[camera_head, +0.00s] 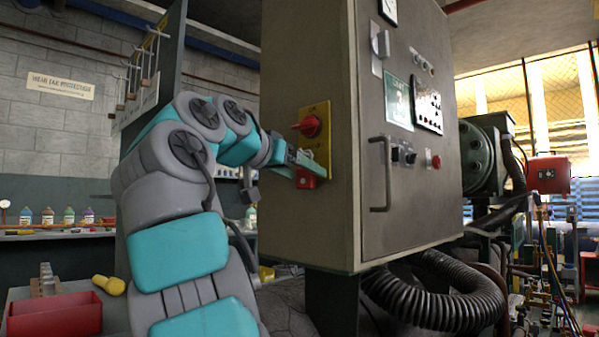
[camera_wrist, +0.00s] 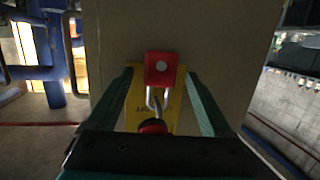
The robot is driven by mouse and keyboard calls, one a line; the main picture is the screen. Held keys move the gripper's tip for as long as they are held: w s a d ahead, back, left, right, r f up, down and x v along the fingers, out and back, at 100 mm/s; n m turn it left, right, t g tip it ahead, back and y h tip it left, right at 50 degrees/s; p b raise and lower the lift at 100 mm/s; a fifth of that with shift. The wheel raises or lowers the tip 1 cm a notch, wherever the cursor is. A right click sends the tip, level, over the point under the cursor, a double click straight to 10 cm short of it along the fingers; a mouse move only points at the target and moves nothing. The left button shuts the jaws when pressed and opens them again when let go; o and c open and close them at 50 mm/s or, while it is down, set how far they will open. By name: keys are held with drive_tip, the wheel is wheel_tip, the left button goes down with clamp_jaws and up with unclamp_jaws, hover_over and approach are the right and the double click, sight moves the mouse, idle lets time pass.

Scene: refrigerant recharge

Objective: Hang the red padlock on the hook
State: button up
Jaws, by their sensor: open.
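The red padlock (camera_head: 306,180) hangs below the red rotary switch (camera_head: 308,126) on the yellow plate (camera_head: 322,138) on the cabinet's side. In the wrist view the padlock (camera_wrist: 161,70) shows with its metal shackle running toward the switch (camera_wrist: 152,126); whether the shackle is closed around something is unclear. My gripper (camera_head: 308,165) is at the padlock, and in the wrist view its fingers stand open on either side of it, apart from its body. Several metal hooks (camera_head: 140,72) project from a board at the upper left; none visibly holds a padlock.
The grey cabinet (camera_head: 305,225) has a door handle (camera_head: 380,174) on its front. A corrugated hose (camera_head: 435,295) runs below it. A red bin (camera_head: 54,315) and a yellow-handled tool (camera_head: 108,285) lie on a bench at lower left. Bottles (camera_head: 69,215) stand on the shelf behind.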

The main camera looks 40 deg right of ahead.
drive_tip(key=p+v, duration=0.1)
drive_tip(key=v, duration=0.7)
drive_tip(key=s+a+f+n+g+y, duration=0.15)
drive_tip(key=f+n+y, duration=0.3)
drive_tip(key=f, duration=1.15)
drive_tip(key=s+a+f+n+y, duration=0.2)
drive_tip(key=f+n+y, duration=0.25)
drive_tip(key=f, duration=1.25)
drive_tip(key=s+a+f+n+g+y, duration=0.1)
drive_tip(key=s+a+f+n+y, duration=0.1)
drive_tip(key=s+a+f, duration=0.3)
drive_tip(key=s+a+f+n+g+y, duration=0.1)
drive_tip(key=s+a+f+n+y, duration=0.1)
drive_tip(key=s+a+f, duration=0.4)
drive_tip(key=s+a+f+n+g+y, duration=0.2)
drive_tip(key=s+a+f, duration=0.4)
drive_tip(key=s+f, duration=0.4)
wheel_tip(320, 180, down, 6)
drive_tip(key=shift+s+a+f, duration=0.1)
drive_tip(key=shift+s+a, duration=0.05)
drive_tip(key=shift+a, duration=0.1)
